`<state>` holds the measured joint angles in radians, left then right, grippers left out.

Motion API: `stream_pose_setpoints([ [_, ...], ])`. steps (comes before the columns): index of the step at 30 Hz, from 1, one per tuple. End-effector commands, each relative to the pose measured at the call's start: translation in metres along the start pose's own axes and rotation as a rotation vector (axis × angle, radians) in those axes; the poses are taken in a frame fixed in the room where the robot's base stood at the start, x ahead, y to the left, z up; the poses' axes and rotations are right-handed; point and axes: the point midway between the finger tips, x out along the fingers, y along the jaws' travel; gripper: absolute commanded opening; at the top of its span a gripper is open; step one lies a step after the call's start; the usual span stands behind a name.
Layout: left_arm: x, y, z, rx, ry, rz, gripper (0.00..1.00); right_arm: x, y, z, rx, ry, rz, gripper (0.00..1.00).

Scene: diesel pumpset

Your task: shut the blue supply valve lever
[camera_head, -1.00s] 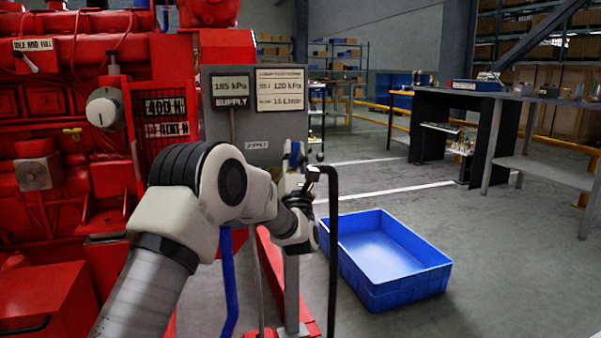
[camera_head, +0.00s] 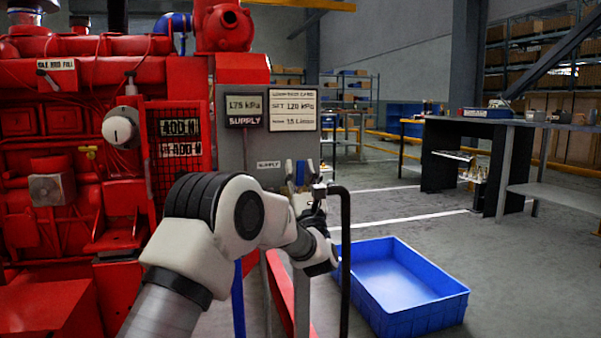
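The blue supply valve lever (camera_head: 300,172) shows as a small upright blue part just right of the SUPPLY label (camera_head: 268,164) on the grey panel (camera_head: 232,152). My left gripper (camera_head: 300,185) is at the lever, its fingers pointing up around or right beside it. The arm and the gripper body hide the lever's lower part and the valve. The parts are too small to tell whether the fingers touch or grip the lever. The supply display (camera_head: 244,107) reads about 175 kPa. My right gripper is not in view.
A black bent pipe (camera_head: 345,260) stands close to the right of my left gripper. The red engine (camera_head: 75,170) fills the left. A blue crate (camera_head: 425,318) lies on the floor at right. A workbench (camera_head: 560,127) stands farther back, with open floor between.

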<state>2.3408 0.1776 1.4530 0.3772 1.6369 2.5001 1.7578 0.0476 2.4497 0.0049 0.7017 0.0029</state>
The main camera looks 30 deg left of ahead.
Motion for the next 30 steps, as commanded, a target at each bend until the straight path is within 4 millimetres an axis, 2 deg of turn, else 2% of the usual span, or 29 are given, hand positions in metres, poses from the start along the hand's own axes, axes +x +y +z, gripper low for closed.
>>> stream_pose_setpoints([
  [11,-0.006,-0.001,0.000,0.001,0.000,-0.002,0.46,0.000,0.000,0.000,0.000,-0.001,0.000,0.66],
  [14,-0.021,-0.001,-0.001,0.001,0.002,-0.004,0.46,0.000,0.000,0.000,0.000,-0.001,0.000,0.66],
  [24,-0.103,-0.001,-0.001,0.002,0.001,-0.005,0.46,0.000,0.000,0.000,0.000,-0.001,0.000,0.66],
  [30,-0.121,0.000,0.000,0.001,0.000,-0.001,0.46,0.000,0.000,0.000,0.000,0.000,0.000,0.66],
])
